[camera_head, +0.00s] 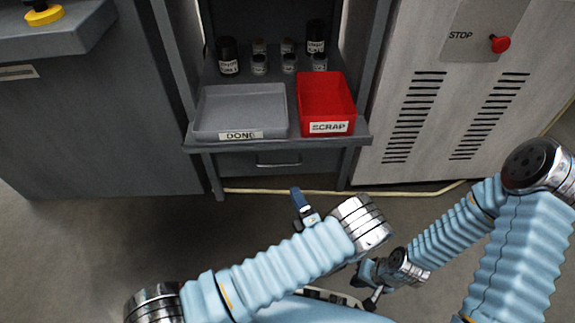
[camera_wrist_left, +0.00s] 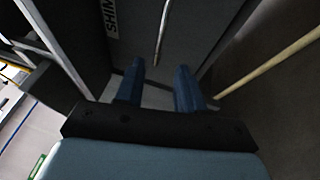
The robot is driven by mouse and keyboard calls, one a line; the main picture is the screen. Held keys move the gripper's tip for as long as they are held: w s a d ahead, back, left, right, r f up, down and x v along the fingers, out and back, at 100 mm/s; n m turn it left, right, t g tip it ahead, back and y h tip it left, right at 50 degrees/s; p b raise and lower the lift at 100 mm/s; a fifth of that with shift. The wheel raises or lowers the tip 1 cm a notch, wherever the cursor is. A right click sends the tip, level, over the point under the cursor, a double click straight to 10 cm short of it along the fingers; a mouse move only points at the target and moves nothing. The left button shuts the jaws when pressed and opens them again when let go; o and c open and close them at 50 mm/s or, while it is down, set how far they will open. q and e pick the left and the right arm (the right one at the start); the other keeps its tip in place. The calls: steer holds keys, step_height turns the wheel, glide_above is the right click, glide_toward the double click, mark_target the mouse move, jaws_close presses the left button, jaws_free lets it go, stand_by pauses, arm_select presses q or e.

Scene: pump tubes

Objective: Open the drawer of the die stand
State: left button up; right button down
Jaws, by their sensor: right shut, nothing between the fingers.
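The die stand (camera_head: 197,165) is a grey frame with a shelf. Its drawer (camera_head: 235,161) is a dark grey front under the shelf and looks closed. The bar handle (camera_head: 279,164) is on the drawer front; it also shows in the left wrist view (camera_wrist_left: 162,32), beyond the fingertips. My left gripper (camera_head: 298,193) is below and slightly right of the handle, apart from it. In the left wrist view its two blue fingers (camera_wrist_left: 160,65) are spread with nothing between them. My right gripper (camera_head: 370,292) is low in the picture, far from the drawer, shut and empty.
On the shelf stand a grey DONE tray (camera_head: 205,110), a red SCRAP bin (camera_head: 326,105) and several small jars (camera_head: 259,64) behind. Grey and light cabinets (camera_head: 425,120) flank the stand. A yellow floor line (camera_head: 400,194) runs in front. The floor at front left is clear.

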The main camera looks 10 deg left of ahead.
mark_target(278, 165)
arm_select(q)
steer(key=x, duration=0.6)
steer(key=b+x, duration=0.1)
steer(key=x, duration=0.5)
steer(key=shift+w+a, duration=0.1)
steer(key=shift+a, duration=0.4)
jaws_close()
